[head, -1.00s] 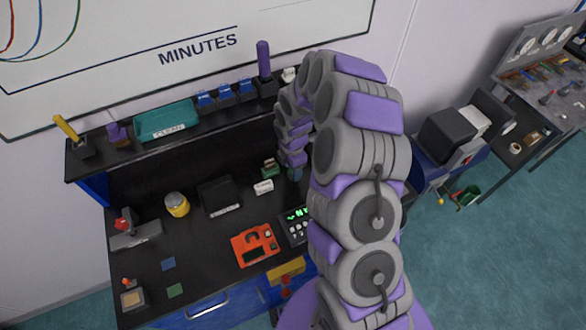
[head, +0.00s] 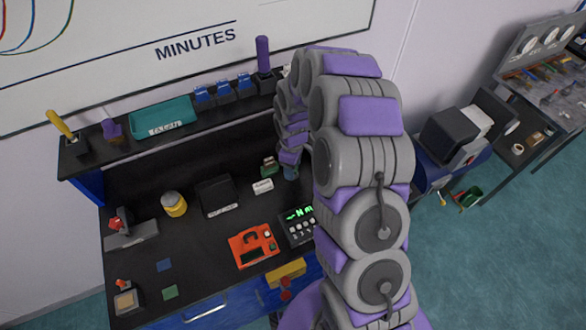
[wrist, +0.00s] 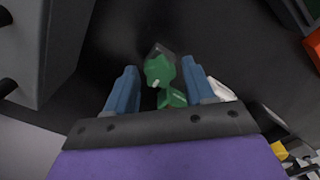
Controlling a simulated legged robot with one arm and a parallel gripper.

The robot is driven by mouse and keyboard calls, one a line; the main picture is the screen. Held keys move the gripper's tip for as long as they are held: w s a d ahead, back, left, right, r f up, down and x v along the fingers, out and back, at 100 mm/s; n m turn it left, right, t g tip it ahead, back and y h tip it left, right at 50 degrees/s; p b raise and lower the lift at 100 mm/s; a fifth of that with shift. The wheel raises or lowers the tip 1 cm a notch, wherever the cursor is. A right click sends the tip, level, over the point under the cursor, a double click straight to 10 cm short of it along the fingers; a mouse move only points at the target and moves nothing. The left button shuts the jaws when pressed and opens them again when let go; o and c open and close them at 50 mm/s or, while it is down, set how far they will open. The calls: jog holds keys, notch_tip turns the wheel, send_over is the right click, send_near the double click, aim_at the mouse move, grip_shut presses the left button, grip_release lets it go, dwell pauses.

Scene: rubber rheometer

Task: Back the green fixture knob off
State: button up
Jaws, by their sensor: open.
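The green fixture knob (wrist: 160,72) shows in the wrist view as a green body with a dark part behind it. It lies between the two blue fingers of my gripper (wrist: 159,70), which are spread apart on either side of it. I cannot tell whether either finger touches it.
A white block (head: 263,186) lies close in front of the fixture. A black box (head: 217,195), a yellow jar (head: 174,204), an orange device (head: 254,246) and a control panel (head: 300,226) stand on the bench. A shelf holds a teal tray (head: 163,119).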

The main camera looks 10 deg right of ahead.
jog(key=m+b, duration=0.1)
jog(key=m, duration=0.7)
jog(key=shift+m+b, duration=0.3)
jog(key=shift+m, duration=0.1)
jog(key=shift+c, duration=0.2)
jog(key=c, duration=0.8)
jog(key=n, duration=0.4)
jog(key=shift+n, duration=0.3)
jog(key=shift+c, duration=0.3)
